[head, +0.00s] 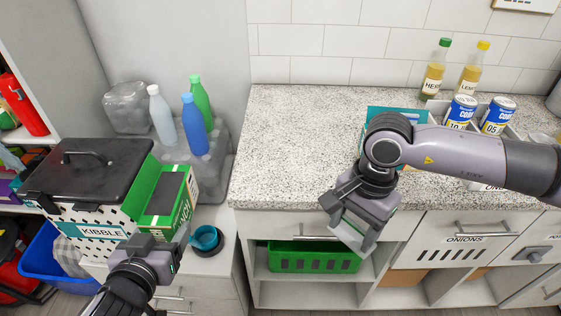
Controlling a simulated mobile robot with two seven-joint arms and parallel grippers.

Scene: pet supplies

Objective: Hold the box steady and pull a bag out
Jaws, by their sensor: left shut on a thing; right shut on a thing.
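A green box (147,206) with white lettering on its front stands at the left beside the kibble bin, with a dark grey panel on its top. My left gripper (168,244) is at the box's lower front edge and appears shut on it; the exact contact is hard to make out. My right gripper (352,222) is in front of the counter's edge, well right of the green box. It is shut on a small pale thing (350,236), perhaps a bag, mostly hidden between its fingers.
A black-lidded kibble bin (85,215) stands at the left. Several bottles (194,125) stand behind the green box, and a teal cup (206,239) is near my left gripper. The speckled counter (300,140) is clear at its left; bottles, cans and a teal container (385,113) are at its right.

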